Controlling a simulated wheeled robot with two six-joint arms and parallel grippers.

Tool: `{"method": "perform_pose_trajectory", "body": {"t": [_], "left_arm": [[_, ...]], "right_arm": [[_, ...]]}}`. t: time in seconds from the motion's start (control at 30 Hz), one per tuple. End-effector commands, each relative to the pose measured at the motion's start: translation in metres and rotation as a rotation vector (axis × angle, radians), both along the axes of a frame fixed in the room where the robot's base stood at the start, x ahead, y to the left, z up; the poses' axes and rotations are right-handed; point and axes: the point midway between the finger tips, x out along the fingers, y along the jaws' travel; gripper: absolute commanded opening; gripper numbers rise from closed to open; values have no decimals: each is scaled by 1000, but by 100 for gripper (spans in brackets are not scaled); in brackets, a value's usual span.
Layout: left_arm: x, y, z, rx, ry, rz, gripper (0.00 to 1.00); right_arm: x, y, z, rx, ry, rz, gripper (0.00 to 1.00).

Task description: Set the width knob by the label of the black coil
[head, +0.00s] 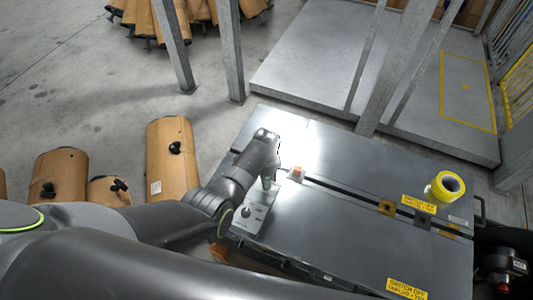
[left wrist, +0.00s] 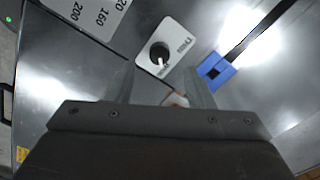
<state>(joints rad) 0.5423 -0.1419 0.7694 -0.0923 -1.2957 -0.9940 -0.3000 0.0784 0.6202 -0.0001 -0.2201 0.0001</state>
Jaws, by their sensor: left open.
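My left gripper (head: 268,183) is over the metal control plate (head: 249,217) on the machine's near left part. It is open; its fingers also show in the left wrist view (left wrist: 165,88). A black knob (left wrist: 160,52) with a pale pointer sits on a white plate just beyond the fingers, apart from them; its small lettering is unreadable. A grey scale plate (left wrist: 92,14) showing 160 and 200 lies to its left, cut off by the frame. In the head view a dark knob (head: 246,211) shows on the control plate. I cannot make out a black coil. My right gripper is out of view.
A blue block (left wrist: 215,70) sits by the slot, right of the knob. Grey posts (head: 231,50) stand behind.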

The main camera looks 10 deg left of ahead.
Motion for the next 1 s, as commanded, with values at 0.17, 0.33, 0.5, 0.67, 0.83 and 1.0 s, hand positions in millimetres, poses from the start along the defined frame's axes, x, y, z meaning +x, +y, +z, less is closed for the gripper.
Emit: {"method": "perform_pose_trajectory", "body": {"t": [0.17, 0.33, 0.5, 0.67, 0.83, 1.0], "left_arm": [[0, 0, 31, -2, -3, 0, 48], [0, 0, 58, -2, -3, 0, 48], [1, -1, 86, -2, -4, 0, 48], [1, -1, 108, -2, -4, -1, 48], [0, 0, 122, -2, -2, -1, 48], [0, 0, 126, -1, 0, -1, 48]], "right_arm": [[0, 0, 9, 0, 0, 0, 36], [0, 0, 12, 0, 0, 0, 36], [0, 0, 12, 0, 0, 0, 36], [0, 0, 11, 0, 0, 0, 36], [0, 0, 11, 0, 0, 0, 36], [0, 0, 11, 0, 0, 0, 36]]}}
